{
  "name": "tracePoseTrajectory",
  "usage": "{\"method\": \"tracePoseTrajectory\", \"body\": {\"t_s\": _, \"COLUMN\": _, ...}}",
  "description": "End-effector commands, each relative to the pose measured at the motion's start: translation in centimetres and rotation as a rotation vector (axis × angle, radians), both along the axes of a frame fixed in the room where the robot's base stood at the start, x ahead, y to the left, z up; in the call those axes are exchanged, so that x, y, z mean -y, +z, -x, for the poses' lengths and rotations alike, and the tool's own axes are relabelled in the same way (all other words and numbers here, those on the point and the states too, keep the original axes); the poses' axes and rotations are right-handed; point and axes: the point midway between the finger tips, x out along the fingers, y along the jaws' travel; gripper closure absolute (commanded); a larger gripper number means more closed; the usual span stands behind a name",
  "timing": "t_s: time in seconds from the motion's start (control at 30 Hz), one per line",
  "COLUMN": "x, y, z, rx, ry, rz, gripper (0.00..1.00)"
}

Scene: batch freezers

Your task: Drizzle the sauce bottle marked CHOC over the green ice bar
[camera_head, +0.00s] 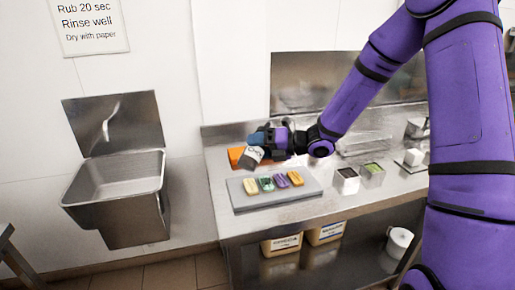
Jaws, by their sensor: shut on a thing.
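My gripper (264,140) is above the back of a grey slab (252,205) on the steel counter. It is shut on a small bottle (252,155), which is tilted, its pale end pointing down and left. The marking on the bottle is too small to read. The green ice bar (266,184) lies on the slab, second from the left, below and slightly right of the bottle's low end. The bottle is apart from it. A pale yellow bar (250,186) lies to its left. A purple bar (281,181) and an orange bar (296,178) lie to its right.
An orange object (236,153) is behind the slab, partly hidden by the bottle. Small steel containers with toppings (346,180) stand right of the slab. A steel sink (115,190) hangs on the wall at left. Tubs (281,245) stand on the lower shelf.

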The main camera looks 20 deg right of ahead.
Motion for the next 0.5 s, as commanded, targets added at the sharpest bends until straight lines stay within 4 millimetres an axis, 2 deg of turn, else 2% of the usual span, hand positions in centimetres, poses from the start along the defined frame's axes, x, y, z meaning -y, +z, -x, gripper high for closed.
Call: {"method": "tracePoseTrajectory", "body": {"t_s": 0.5, "x": 0.0, "y": 2.1, "z": 0.0, "rx": 0.231, "ry": 0.000, "rz": 0.230, "gripper": 0.65}}
